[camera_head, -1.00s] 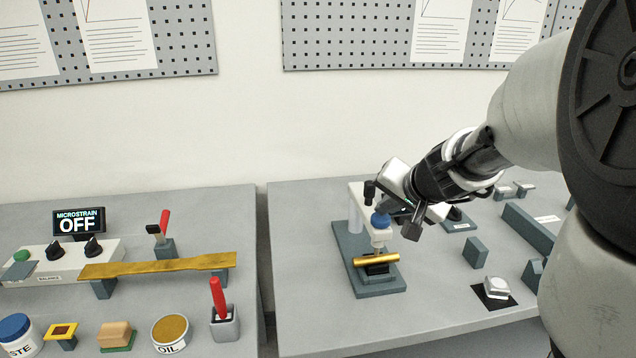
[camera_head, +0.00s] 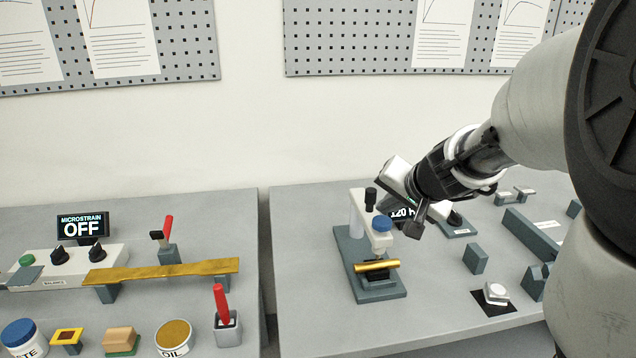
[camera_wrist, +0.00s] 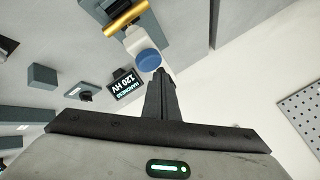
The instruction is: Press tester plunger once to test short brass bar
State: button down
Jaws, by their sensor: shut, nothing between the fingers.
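The hardness tester (camera_head: 357,262) stands on the right table with a grey base, white head and blue round plunger cap (camera_head: 382,223). The short brass bar (camera_head: 377,266) lies across its dark support under the head. The cap (camera_wrist: 149,60) and bar (camera_wrist: 125,17) also show in the wrist view. The tester's display (camera_head: 403,213) is partly hidden by my gripper; in the wrist view the display (camera_wrist: 127,85) reads HARDNESS 120 HV. My gripper (camera_head: 413,230) is shut and empty, tilted, just right of the cap. In the wrist view its fingertips (camera_wrist: 160,74) overlap the cap's edge; I cannot tell whether they touch.
On the right table are grey blocks (camera_head: 475,259), a dark square pad with a pale piece (camera_head: 497,293) and a long grey bar (camera_head: 531,235). The left table holds a long brass strip (camera_head: 160,271), a MICROSTRAIN display (camera_head: 82,227) reading OFF, jars and red-handled tools. A gap separates the tables.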

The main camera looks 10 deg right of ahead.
jog(key=shift+r+p, duration=2)
jog(key=shift+r, duration=0.5)
